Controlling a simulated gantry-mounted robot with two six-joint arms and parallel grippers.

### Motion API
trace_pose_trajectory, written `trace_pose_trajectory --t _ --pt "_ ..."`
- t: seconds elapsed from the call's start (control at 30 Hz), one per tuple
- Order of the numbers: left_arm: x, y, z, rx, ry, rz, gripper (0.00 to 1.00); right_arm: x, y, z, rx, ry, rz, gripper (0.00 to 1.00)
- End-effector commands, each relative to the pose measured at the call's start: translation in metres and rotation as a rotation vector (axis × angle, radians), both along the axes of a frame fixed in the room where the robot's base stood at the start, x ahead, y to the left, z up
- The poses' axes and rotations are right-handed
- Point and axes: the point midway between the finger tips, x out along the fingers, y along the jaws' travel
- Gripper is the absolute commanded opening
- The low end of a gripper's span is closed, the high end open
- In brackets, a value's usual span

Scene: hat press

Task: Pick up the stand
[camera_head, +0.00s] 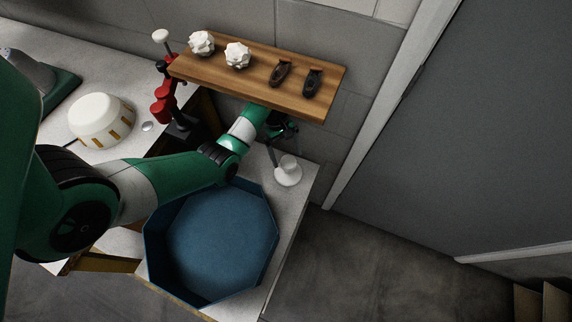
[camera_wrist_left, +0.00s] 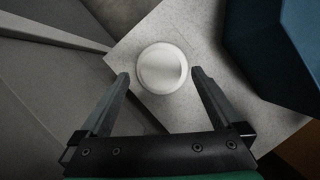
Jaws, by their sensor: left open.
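The white stand (camera_head: 288,171) has a round base and a narrower top, and is upright on the grey speckled table's far right corner. In the left wrist view the stand (camera_wrist_left: 162,68) is a round white shape seen from above, just beyond and between my fingertips. My left gripper (camera_head: 276,146) is beside the stand in the head view, under the wooden shelf. In the left wrist view my left gripper (camera_wrist_left: 160,75) is open with nothing between its fingers. Whether a finger touches the stand cannot be told. My right gripper does not show.
A blue octagonal tray (camera_head: 272,255) stands next to the stand; it also shows in the wrist view (camera_wrist_left: 262,50). A wooden shelf (camera_head: 225,77) with white ornaments and dark items hangs above. A red and black object (camera_head: 160,109) and a white round device (camera_head: 101,118) stand left.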

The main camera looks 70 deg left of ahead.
Motion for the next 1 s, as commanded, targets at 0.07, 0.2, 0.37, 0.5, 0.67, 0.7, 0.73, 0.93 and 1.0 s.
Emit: trace_pose_trajectory --t 0.07,0.2,0.37,0.5,0.67,0.7,0.73,0.93,1.0 --pt "0.0 -0.002 -0.006 0.0 0.001 0.001 1.0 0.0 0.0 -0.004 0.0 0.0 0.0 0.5" --pt "0.0 -0.003 -0.012 0.0 0.001 0.001 1.0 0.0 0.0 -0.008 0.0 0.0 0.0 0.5" --pt "0.003 -0.009 -0.041 0.0 0.001 0.0 1.0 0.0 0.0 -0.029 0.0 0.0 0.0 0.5" --pt "0.004 -0.016 -0.056 0.0 0.001 0.001 1.0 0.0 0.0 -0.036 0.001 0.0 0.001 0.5" --pt "0.005 -0.017 -0.055 0.001 0.001 0.001 1.0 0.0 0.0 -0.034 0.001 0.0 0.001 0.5" --pt "0.005 -0.017 -0.054 0.001 0.001 0.001 1.0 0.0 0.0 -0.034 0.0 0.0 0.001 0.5" --pt "0.005 -0.017 -0.054 0.001 0.001 0.001 0.98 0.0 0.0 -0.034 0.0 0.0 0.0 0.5" --pt "0.005 -0.017 -0.054 0.001 0.001 0.001 0.62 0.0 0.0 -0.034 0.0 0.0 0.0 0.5" --pt "0.005 -0.017 -0.054 0.001 0.001 0.001 0.5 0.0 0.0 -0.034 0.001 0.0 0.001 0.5"
